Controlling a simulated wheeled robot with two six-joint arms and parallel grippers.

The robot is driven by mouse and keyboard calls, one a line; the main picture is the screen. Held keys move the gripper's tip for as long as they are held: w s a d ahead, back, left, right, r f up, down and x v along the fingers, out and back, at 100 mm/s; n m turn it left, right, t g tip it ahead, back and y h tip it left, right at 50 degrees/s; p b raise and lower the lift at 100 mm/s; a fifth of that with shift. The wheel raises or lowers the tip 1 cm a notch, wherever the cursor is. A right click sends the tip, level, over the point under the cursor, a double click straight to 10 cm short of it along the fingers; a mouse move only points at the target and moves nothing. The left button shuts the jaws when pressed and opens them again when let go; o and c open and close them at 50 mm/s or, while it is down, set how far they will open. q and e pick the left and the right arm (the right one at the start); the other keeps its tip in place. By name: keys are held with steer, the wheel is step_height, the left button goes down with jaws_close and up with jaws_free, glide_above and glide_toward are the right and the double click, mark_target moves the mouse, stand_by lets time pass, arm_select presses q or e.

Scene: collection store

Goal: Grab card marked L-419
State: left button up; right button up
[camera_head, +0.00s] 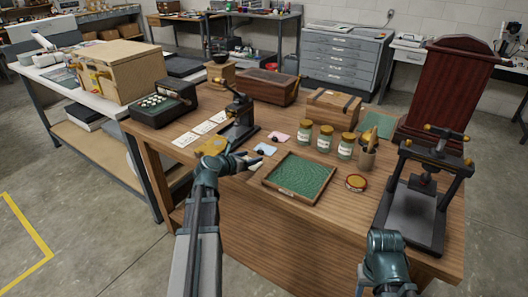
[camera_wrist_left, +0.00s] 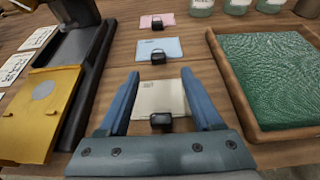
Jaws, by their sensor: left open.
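Three small cards, each with a black clip, lie in a row on the wooden table: a pale beige one (camera_wrist_left: 160,95), a light blue one (camera_wrist_left: 160,49) and a pink one (camera_wrist_left: 156,21). The blue card (camera_head: 266,149) and pink card (camera_head: 279,137) also show in the head view. Their markings are too small to read, so I cannot tell which is L-419. My left gripper (camera_wrist_left: 160,74) is open, its fingers on either side of the beige card in the wrist view; it also shows in the head view (camera_head: 244,160). I see no right gripper fingers.
A green-lined tray (camera_head: 268,183) is right of the cards. A black stand press (camera_head: 238,128) and yellow folder (camera_head: 212,146) are left, beside white printed cards (camera_head: 185,140). Several jars (camera_head: 325,138) stand behind. A larger press (camera_head: 412,212) stands at the right.

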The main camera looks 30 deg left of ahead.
mark_target(259, 152)
arm_select(q)
steer(key=x, duration=0.3)
steer(key=b+x, duration=0.1)
steer(key=x, duration=0.1)
steer(key=shift+w+a+r, duration=0.1)
steer(key=shift+w+r, duration=0.05)
steer(key=shift+r, duration=0.25)
jaws_close()
